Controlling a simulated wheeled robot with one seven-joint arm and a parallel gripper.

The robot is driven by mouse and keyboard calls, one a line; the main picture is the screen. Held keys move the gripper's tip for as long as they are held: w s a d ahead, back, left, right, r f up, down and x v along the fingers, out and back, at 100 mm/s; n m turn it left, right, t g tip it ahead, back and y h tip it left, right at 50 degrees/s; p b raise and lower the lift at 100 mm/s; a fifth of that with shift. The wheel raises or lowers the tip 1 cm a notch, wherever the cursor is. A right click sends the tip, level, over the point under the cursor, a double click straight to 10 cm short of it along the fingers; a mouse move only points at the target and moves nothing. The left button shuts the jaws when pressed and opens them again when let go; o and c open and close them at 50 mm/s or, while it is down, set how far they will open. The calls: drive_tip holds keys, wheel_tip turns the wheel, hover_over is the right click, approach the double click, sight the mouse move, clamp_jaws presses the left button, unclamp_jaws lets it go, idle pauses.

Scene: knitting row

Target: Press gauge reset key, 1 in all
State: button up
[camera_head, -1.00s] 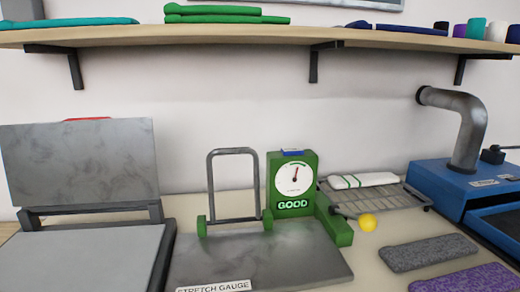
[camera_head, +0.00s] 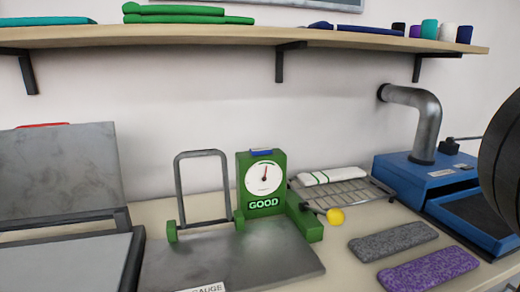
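The stretch gauge (camera_head: 230,258) stands on the table, a grey metal base plate with a grey hoop frame at its back. Its green gauge box (camera_head: 264,183) has a white round dial (camera_head: 263,178) with a needle pointing about straight up and a lit "GOOD" sign (camera_head: 263,203). A small blue key (camera_head: 261,152) sits on top of the green box. I take it to be the reset key, though no label on it can be read. My gripper is not in view.
A wire rack (camera_head: 350,187) with a folded white cloth (camera_head: 332,176) and a yellow ball (camera_head: 335,216) are right of the gauge. Grey (camera_head: 393,241) and purple (camera_head: 428,270) pads lie before a blue machine (camera_head: 430,180). A grey press (camera_head: 65,180) stands left. A shelf (camera_head: 250,36) runs above.

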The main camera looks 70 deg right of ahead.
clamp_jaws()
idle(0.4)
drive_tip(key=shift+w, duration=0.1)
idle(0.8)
